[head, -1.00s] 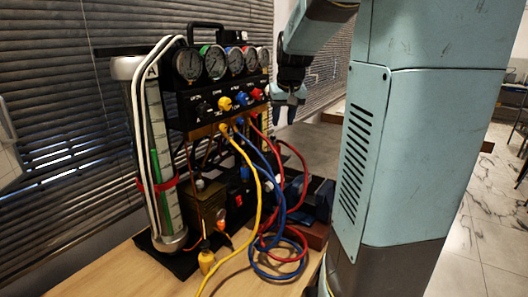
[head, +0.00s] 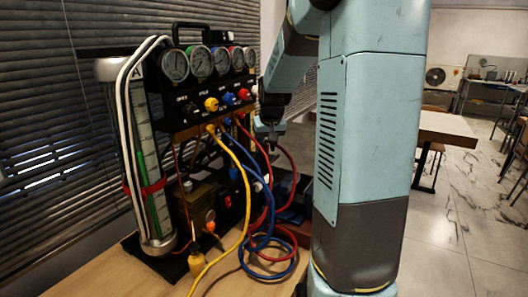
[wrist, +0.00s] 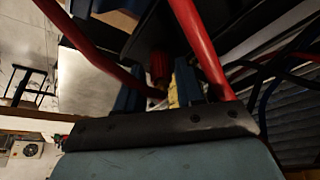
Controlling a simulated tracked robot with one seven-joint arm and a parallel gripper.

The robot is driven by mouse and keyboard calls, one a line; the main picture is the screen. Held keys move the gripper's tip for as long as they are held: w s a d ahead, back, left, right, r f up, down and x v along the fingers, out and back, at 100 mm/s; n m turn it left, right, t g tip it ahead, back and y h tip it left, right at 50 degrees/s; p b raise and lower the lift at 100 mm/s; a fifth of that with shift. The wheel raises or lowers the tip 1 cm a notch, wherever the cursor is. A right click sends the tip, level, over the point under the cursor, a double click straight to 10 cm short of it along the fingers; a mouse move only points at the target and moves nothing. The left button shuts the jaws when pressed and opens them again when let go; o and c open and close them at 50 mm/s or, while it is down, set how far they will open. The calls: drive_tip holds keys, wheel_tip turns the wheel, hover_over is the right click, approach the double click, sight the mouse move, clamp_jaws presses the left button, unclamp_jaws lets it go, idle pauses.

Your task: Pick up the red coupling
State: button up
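In the wrist view a red ribbed piece, which looks like the red coupling (wrist: 160,68), shows beyond and between the two dark blue fingers of my gripper (wrist: 160,92). The fingers are apart, with gaps between them and the red piece. A red hose (wrist: 200,45) crosses close to the right finger, and another red length passes at the left. In the head view my gripper (head: 269,132) is low at the right side of the gauge rig (head: 208,120), next to the red hose (head: 284,160). The coupling cannot be made out there.
Yellow (head: 240,155) and blue hoses (head: 262,215) hang from the rig's front and loop on the wooden table (head: 120,283). A clear cylinder (head: 148,165) stands at the left. Window blinds (head: 50,110) are close behind. Open floor lies to the right.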

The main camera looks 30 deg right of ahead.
drive_tip(key=shift+x, duration=0.95)
clamp_jaws()
drive_tip(key=shift+r, duration=0.1)
